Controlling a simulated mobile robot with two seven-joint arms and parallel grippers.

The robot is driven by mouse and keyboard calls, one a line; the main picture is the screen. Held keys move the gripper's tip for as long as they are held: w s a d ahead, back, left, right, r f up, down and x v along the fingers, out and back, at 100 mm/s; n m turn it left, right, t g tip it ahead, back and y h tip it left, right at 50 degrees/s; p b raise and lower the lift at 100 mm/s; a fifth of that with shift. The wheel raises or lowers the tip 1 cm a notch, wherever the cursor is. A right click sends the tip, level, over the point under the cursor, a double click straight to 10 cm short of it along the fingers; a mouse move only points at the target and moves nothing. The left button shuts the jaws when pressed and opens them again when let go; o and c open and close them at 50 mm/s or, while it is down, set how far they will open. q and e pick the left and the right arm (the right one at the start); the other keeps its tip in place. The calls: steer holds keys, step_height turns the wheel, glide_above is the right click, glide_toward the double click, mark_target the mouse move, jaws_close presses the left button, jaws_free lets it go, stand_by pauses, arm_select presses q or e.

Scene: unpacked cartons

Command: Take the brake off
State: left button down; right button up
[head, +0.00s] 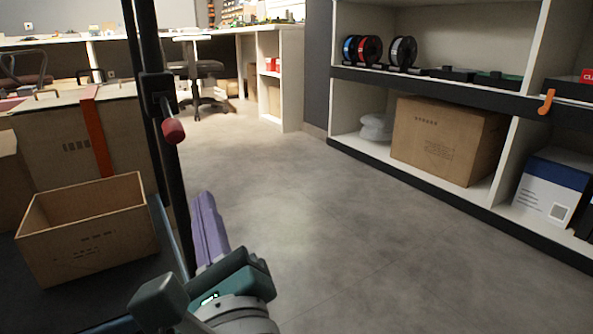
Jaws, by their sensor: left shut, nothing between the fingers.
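A small red knob (173,131) sticks out on a short dark stem from a black clamp (157,86) on an upright black post, left of centre. It looks like the brake handle, though no label shows. My left gripper (206,200) comes up from the bottom with its purple fingers shut and empty. Its tips are below and a little right of the red knob in the picture, apart from it. My right gripper is not in view.
Left of the post, an open empty carton (88,242) and a larger carton with a red strap (99,135) stand on a dark platform (85,305). Shelves (344,150) with spools and boxes line the right. The grey floor (330,240) between is clear.

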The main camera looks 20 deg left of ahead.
mark_target(168, 115)
arm_select(q)
steer(key=shift+w+d+f+m+t, duration=0.2)
steer(key=shift+d+f+m+t, duration=0.1)
steer(key=shift+d+m, duration=0.15)
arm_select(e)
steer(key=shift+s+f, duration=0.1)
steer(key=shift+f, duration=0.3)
arm_select(q)
steer(key=shift+a, duration=0.1)
steer(key=w+a+r+b, duration=0.1)
steer(key=w+a+r, duration=0.4)
steer(key=a, duration=0.1)
steer(key=shift+r+b, duration=0.15)
steer(key=shift+b, duration=0.2)
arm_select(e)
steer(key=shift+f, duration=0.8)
arm_select(q)
steer(key=shift+s, duration=0.1)
